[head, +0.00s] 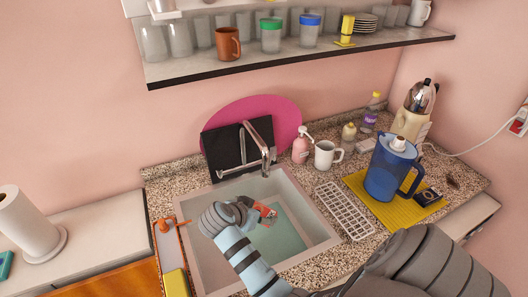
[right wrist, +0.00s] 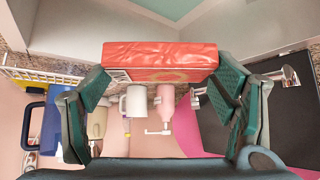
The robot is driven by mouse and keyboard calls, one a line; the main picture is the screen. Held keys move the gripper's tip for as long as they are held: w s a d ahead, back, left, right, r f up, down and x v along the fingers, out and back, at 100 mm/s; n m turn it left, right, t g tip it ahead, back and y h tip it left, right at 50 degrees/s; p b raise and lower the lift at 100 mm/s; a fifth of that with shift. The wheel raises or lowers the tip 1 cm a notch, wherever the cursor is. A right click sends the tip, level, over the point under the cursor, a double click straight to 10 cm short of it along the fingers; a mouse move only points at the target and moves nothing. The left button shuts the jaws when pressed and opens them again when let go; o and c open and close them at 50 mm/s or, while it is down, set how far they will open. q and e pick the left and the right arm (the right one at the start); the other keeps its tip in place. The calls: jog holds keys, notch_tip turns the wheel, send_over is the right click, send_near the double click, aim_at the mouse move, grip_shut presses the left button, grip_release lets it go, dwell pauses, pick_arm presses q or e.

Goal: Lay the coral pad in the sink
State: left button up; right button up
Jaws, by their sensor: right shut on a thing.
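The coral pad (head: 266,211) is a small red-orange block in the head view, over the sink basin. In the right wrist view the pad (right wrist: 160,58) spans the space between the fingertips, with a pale printed mark on its face. My right gripper (head: 250,208) is shut on it, inside the sink's outline. The sink (head: 287,238) is a pale square basin set in the speckled counter, and its floor looks empty. I cannot tell whether the pad touches the sink floor. My left gripper is not in view.
A chrome faucet (head: 262,150) arches over the sink's back edge, before a black board (head: 222,150). A soap bottle (head: 301,148), white mug (head: 327,155), white rack (head: 345,212) and blue pitcher (head: 384,178) stand to the right. A shelf (head: 350,55) hangs above.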

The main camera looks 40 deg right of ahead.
jog(key=s+f+b, duration=0.1)
jog(key=f, duration=0.4)
jog(key=s+f+m+g+b, duration=0.1)
jog(key=f, duration=0.4)
jog(key=s+f+m, duration=0.1)
jog(key=f, duration=0.4)
jog(key=shift+a+f+g+b, duration=0.1)
jog(key=shift+a+g+b, duration=0.25)
jog(key=shift+g+b, duration=0.05)
notch_tip(320, 180, down, 5)
jog(key=shift+r+b, duration=0.15)
jog(key=shift+b, duration=0.85)
jog(key=shift+r, duration=0.15)
jog(key=shift+f, duration=0.2)
jog(key=o, duration=0.7)
jog(key=shift+r, duration=0.1)
